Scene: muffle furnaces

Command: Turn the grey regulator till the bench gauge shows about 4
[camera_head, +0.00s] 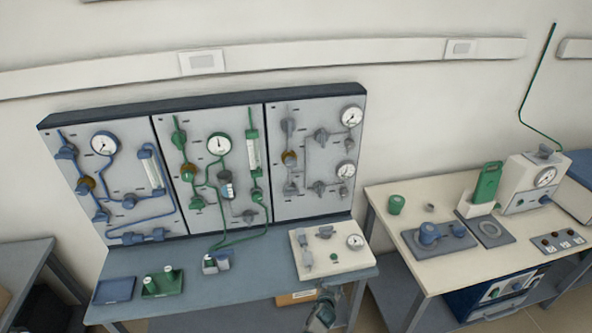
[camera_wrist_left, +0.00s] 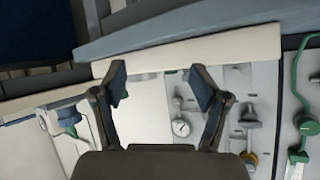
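A cream bench board (camera_head: 345,265) lies on the right end of the blue-grey bench. The gauge's needle is too small to read. My left gripper (camera_head: 322,312) is at the bench's front edge, below the board, touching none of these fittings. In the left wrist view my left gripper (camera_wrist_left: 160,85) has its fingers wide apart with nothing between them. My right gripper is not in view.
Behind the bench stands an upright panel (camera_head: 130,185) with blue, green and grey pipework and gauges. A green tray (camera_head: 163,284) and a blue tray (camera_head: 115,291) lie at the left. A cream table (camera_head: 400,240) with a blue device and a gauge box stands at the right.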

